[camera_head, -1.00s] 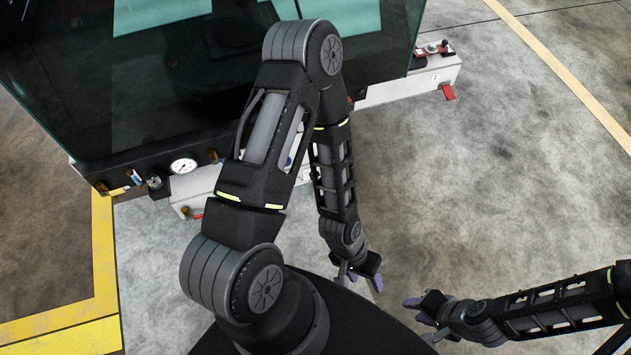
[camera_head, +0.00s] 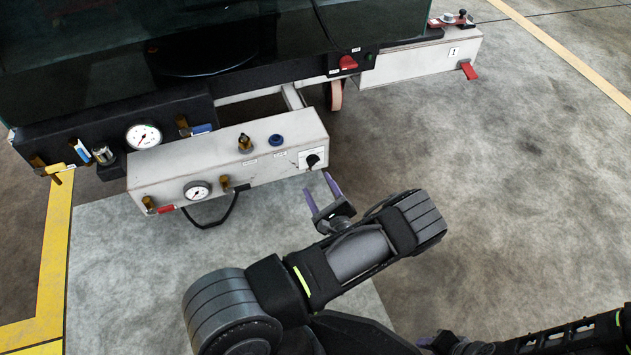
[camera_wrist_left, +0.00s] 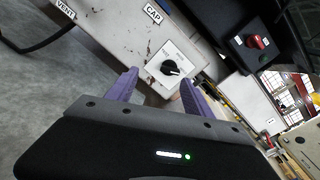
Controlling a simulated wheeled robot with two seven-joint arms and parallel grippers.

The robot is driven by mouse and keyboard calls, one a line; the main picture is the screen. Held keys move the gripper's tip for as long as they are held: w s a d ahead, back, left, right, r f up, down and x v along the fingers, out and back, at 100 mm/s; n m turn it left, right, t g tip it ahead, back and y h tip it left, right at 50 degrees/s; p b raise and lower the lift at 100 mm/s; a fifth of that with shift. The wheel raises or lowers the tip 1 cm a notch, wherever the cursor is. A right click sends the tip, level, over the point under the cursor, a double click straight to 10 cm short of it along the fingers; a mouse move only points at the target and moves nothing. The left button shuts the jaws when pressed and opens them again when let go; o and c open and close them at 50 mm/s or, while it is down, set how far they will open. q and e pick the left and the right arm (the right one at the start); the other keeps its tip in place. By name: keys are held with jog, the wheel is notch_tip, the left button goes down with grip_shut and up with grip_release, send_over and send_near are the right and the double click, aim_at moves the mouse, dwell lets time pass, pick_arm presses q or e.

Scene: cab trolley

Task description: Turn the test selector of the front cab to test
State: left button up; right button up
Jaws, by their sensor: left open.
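The test selector is a black knob (camera_head: 312,160) on a white plate at the right end of the white front box (camera_head: 230,170). In the left wrist view the knob (camera_wrist_left: 170,68) sits on its white plate between and beyond my two fingers. My left gripper (camera_head: 320,193) is open, with its purple fingers pointing up toward the knob, a little short of it. The wrist view shows the same gripper (camera_wrist_left: 158,88) empty. My right gripper (camera_head: 430,343) is at the bottom right edge, mostly cut off; its jaws are unclear.
A red knob (camera_head: 348,62) sits on a black panel above and right of the box. A red lever (camera_head: 468,70) is at the far right. Open floor lies to the right.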

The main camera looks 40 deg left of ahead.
aim_at(315, 164)
pick_arm(q)
jog(key=shift+w+d+r+m+t, duration=0.15)
jog(key=shift+w+d+t, duration=0.1)
jog(key=shift+w, duration=0.15)
jog(key=shift+w+d+r+m+t, duration=0.15)
jog(key=shift+w+d+t, duration=0.1)
jog(key=shift+w, duration=0.15)
pick_arm(e)
jog(key=shift+f, duration=0.2)
pick_arm(q)
jog(key=shift+a, duration=0.1)
jog(key=x, duration=0.2)
jog(key=b+x, duration=0.1)
jog(key=x, duration=0.1)
jog(key=b+x, duration=0.1)
jog(key=x, duration=0.1)
jog(key=shift+w+a+f, duration=0.2)
jog(key=shift+a+f, duration=0.05)
jog(key=shift+a, duration=0.15)
jog(key=shift+w+a+r, duration=0.1)
jog(key=shift+w+a, duration=0.15)
jog(key=shift+a, duration=0.1)
pick_arm(e)
jog(key=f, duration=0.2)
jog(key=shift+w+f, duration=0.25)
jog(key=shift+f, duration=0.1)
pick_arm(q)
jog(key=shift+c, duration=0.2)
grip_shut()
